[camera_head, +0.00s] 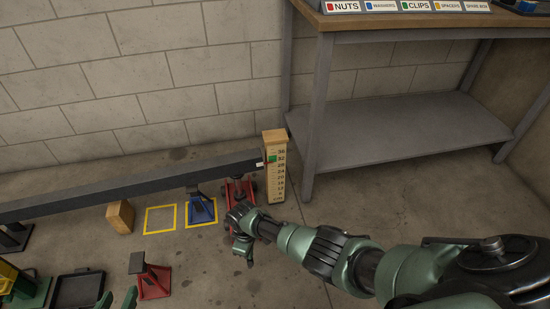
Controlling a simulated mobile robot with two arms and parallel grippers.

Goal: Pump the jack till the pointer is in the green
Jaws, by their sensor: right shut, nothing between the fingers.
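The red jack (240,187) stands on the floor under the right end of the long dark beam (130,182). A wooden gauge post (275,185) stands just right of it, with a numbered scale and a green band (272,158) near 32. A small white pointer (260,164) at the beam's end looks slightly below the green band. My right gripper (243,250) is shut and empty, in front of the jack; my wrist hides the jack's near part, and I cannot make out its handle.
A blue stand (201,208) is in a yellow floor square, left of the jack. An empty yellow square (160,219) and a wooden block (120,216) are further left. A red stand (151,278) and a black tray (79,290) lie nearer. A grey workbench (400,130) stands right.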

